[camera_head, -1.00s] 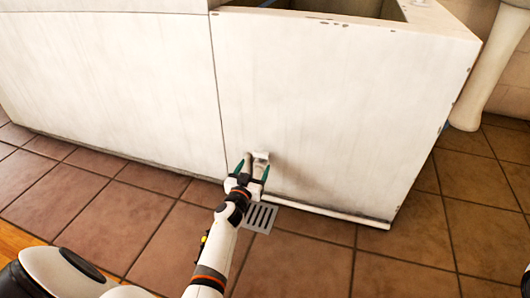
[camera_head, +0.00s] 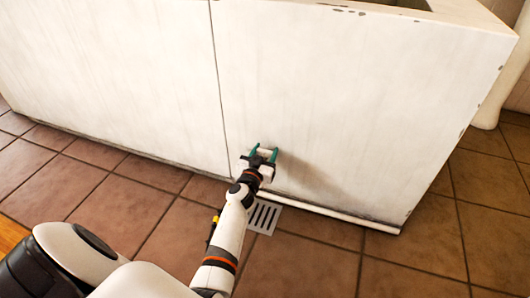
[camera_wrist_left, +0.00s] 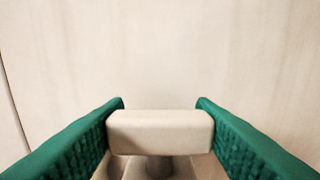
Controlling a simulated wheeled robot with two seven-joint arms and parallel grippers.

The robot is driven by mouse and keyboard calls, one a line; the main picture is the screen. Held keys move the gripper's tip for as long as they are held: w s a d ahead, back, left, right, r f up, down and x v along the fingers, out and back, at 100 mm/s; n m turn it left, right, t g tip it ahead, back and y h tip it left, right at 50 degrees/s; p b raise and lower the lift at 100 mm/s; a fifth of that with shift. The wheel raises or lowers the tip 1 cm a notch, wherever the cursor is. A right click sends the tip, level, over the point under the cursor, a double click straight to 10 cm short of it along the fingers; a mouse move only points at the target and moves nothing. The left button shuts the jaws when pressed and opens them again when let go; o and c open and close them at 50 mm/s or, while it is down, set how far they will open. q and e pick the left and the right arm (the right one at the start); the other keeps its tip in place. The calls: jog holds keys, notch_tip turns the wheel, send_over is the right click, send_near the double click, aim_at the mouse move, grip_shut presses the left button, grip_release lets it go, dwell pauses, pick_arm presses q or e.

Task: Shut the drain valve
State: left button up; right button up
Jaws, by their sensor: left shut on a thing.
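The drain valve's pale handle (camera_wrist_left: 160,132) is a light rounded block on a short stem, low on the front of the white basin. In the left wrist view it sits between the two green fingers of my left gripper (camera_wrist_left: 160,128), which touch its ends. In the head view my left gripper (camera_head: 265,152) is shut on the handle (camera_head: 265,156) near the foot of the panel, and the fingers and wrist partly hide it. The valve body below the handle is mostly hidden. My right gripper is not in view.
The white basin front (camera_head: 340,100) fills the upper part of the head view, with a vertical seam left of the valve. A slotted floor drain grate (camera_head: 264,217) lies below the valve. Brown floor tiles (camera_head: 310,265) are clear to the right. A pale pedestal (camera_head: 508,80) stands at the far right.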

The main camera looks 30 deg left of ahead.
pick_arm(q)
jog(key=c, duration=0.3)
